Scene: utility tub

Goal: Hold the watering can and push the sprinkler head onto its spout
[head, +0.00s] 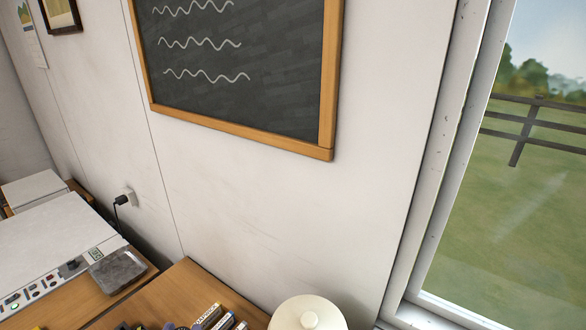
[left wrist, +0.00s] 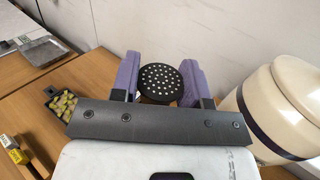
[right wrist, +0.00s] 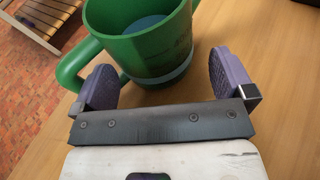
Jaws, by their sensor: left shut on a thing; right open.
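The sprinkler head (left wrist: 160,82) is a black disc with pale holes. In the left wrist view it sits between the purple fingers of my left gripper (left wrist: 160,72), which is shut on it. The green watering can (right wrist: 150,48) stands upright on the wooden table in the right wrist view, with its open top and a loop handle (right wrist: 72,62) at the left. My right gripper (right wrist: 165,78) is open, its fingers to either side of the can's lower body in the picture; I cannot tell whether they touch it. The spout is not visible. I cannot make out either gripper in the head view.
A cream lidded jar (left wrist: 285,100) with a dark band stands close right of my left gripper; its lid shows in the head view (head: 309,316). A dark tray of yellowish pieces (left wrist: 64,102) lies at left. A wall and window (head: 530,150) bound the back and right.

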